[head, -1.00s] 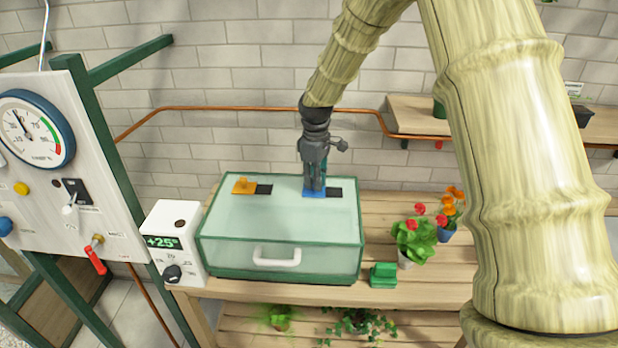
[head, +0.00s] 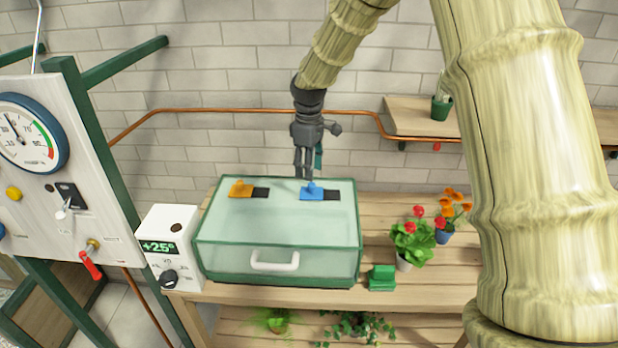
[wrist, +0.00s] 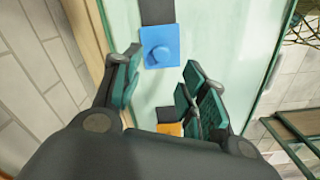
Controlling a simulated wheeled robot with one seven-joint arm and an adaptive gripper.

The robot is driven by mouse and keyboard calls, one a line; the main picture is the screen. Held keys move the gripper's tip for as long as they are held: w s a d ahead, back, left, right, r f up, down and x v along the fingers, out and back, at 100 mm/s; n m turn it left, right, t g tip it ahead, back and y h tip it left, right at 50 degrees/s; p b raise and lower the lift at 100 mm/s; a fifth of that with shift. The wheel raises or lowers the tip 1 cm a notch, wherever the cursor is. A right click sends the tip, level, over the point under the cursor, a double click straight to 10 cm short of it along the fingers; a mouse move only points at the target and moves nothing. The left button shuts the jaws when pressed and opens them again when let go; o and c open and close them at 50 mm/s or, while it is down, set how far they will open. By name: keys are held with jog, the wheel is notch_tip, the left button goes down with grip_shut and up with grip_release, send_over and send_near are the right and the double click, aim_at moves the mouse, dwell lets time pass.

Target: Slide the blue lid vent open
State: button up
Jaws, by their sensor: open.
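The blue vent slide (head: 307,193), a flat plate with a round knob, lies on the glass lid (head: 280,216) of the green-framed box. A black strip (head: 333,194) shows directly right of it. In the wrist view the blue slide (wrist: 160,50) is in front of the fingers, with the black strip (wrist: 157,12) at its far side. My gripper (head: 304,174) is open and empty, just above and behind the blue knob, apart from it. In the wrist view its fingers (wrist: 162,85) are spread wide, with bare glass between them.
An orange vent slide (head: 240,188) with its own black strip sits left on the lid. A white thermostat box (head: 168,240) stands left of the box. Flower pots (head: 409,248) and a small green object (head: 381,278) are at the right.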

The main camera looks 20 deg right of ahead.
notch_tip(320, 180, up, 7)
jog(key=shift+f, duration=0.2)
jog(key=shift+a, duration=0.1)
dwell(0.4)
